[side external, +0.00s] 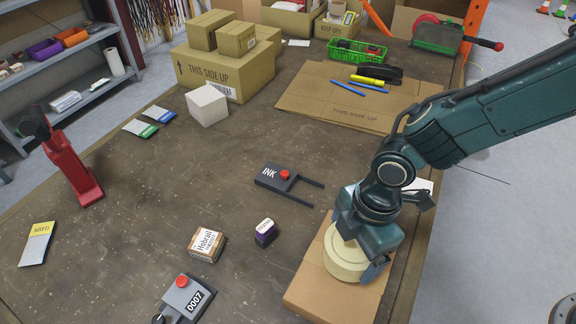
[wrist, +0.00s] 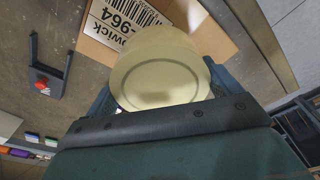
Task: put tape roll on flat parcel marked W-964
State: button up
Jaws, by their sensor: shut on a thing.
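The cream tape roll (side external: 345,262) is between the fingers of my gripper (side external: 362,262), which is shut on it. In the wrist view the tape roll (wrist: 160,72) fills the middle, with my gripper (wrist: 160,95) around its sides. The flat brown parcel (side external: 312,285) lies at the table's front right edge, beneath the roll. In the wrist view the parcel (wrist: 205,40) shows a white label with a barcode and "wick" and "-964"; the rest of the label is hidden by the roll. I cannot tell whether the roll touches the parcel.
A red tool (side external: 72,170) stands far left. Cartons (side external: 225,70) and a flat cardboard sheet (side external: 330,105) are behind.

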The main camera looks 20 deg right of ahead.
aim_at(350, 256)
jog(key=shift+f, duration=2.1)
jog(key=shift+f, duration=0.15)
jog(key=o, duration=0.8)
jog(key=shift+o, duration=0.2)
jog(key=r, duration=0.3)
jog(key=d+r, duration=0.1)
jog(key=r, duration=0.7)
jog(key=shift+d, duration=0.15)
jog(key=shift+d+r, duration=0.1)
jog(key=shift+r, duration=0.55)
